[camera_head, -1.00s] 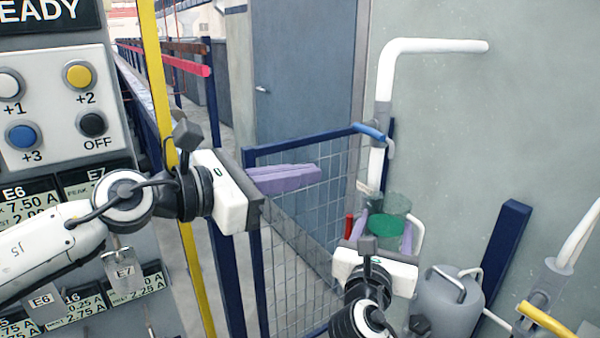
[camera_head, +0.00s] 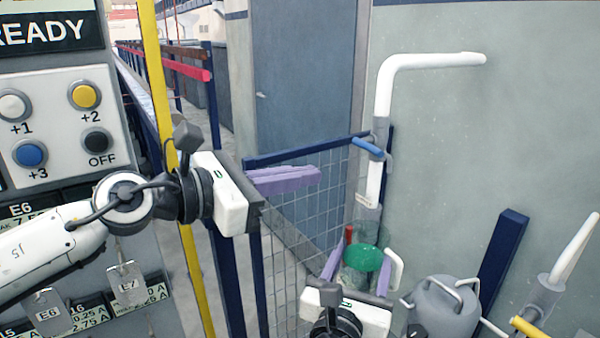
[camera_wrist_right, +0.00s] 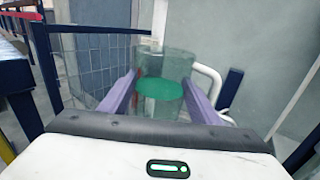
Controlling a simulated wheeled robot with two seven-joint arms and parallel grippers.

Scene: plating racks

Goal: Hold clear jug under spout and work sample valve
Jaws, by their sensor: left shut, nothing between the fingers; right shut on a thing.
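The clear jug (camera_head: 358,281) is between the purple fingers of my right gripper (camera_head: 357,268), which is shut on it. A green disc of liquid shows inside the jug, and a white handle (camera_head: 394,268) sticks out at its right. The jug also shows upright in the right wrist view (camera_wrist_right: 160,102). The white pipe with its spout (camera_head: 374,184) comes down above the jug; I cannot tell whether its end is inside the rim. The sample valve's blue lever (camera_head: 367,147) sits on this pipe. My left gripper (camera_head: 318,177) is shut and empty, left of the lever.
A blue-framed mesh fence (camera_head: 310,200) stands behind the grippers. A grey canister (camera_head: 445,308) and a second pipe with a yellow lever (camera_head: 528,329) are at the lower right. A button panel (camera_head: 60,125) and a yellow post (camera_head: 160,90) are at the left.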

